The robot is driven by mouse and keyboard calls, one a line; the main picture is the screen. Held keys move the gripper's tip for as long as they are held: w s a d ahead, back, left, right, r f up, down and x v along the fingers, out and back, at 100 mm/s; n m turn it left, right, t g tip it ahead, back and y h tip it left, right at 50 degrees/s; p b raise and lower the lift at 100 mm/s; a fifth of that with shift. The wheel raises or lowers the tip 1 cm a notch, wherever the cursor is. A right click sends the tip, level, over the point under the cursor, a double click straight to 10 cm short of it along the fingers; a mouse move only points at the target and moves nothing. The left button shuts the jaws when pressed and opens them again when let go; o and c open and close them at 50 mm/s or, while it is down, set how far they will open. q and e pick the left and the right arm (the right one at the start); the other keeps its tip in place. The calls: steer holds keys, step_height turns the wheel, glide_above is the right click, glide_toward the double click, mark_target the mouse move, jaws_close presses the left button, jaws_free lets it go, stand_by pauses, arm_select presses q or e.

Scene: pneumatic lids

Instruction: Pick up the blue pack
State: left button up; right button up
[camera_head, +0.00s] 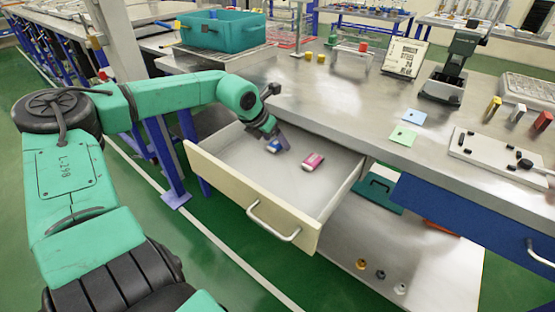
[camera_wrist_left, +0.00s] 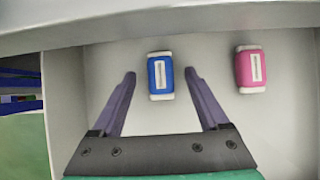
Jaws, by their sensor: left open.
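The blue pack (camera_head: 273,147) lies in the open drawer (camera_head: 226,187), partly covered by my left gripper (camera_head: 281,138) in the head view. In the left wrist view the blue pack (camera_wrist_left: 160,76) lies ahead of my left gripper (camera_wrist_left: 160,75), between the lines of its two open fingers, with clear space on both sides. The fingers hold nothing. I cannot tell how high they are above the drawer floor. My right gripper is not in view.
A pink pack (camera_head: 312,162) lies in the drawer to the right of the blue one; it also shows in the left wrist view (camera_wrist_left: 250,69). The drawer walls surround both packs.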

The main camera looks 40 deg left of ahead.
arm_select(q)
steer(key=shift+w+f, duration=0.2)
steer(key=shift+f, duration=0.25)
steer(key=shift+r, duration=0.25)
jaws_close()
